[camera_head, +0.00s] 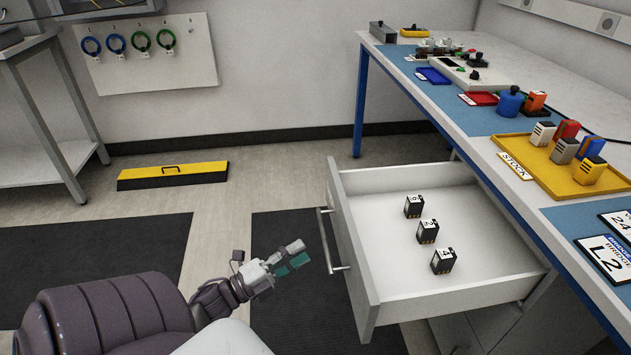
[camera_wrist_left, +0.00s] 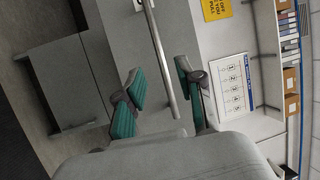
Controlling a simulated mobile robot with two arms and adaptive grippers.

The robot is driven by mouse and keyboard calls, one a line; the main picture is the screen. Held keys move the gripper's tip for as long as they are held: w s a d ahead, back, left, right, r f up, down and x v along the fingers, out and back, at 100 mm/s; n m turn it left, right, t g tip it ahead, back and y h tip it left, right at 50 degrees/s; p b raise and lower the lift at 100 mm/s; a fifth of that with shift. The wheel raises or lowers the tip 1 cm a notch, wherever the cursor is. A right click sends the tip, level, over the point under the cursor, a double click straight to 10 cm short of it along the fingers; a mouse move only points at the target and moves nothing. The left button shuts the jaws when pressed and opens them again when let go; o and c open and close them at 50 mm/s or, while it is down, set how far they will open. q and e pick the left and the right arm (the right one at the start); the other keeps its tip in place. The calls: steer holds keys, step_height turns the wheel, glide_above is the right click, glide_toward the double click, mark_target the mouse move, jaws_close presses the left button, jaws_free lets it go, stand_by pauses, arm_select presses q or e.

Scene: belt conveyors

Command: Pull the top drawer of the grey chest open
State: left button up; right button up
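The top drawer (camera_head: 365,245) of the grey chest is pulled well out from under the workbench on the right of the head view. Its long metal bar handle (camera_head: 331,241) is on the front panel; the bar also shows in the left wrist view (camera_wrist_left: 161,55). My left gripper (camera_head: 298,253) is just left of the handle, with a small gap in the head view. Its teal-padded fingers are spread apart and empty in the left wrist view (camera_wrist_left: 160,72), with the bar seen between them. My right gripper is not in view. The chest body is mostly hidden.
Three small black numbered blocks (camera_head: 428,232) stand in the drawer. The workbench (camera_head: 470,120) above carries a yellow tray (camera_head: 540,155) and several small parts.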

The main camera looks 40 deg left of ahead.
arm_select(q)
steer(key=shift+v, duration=2.3)
steer(key=shift+w, duration=0.1)
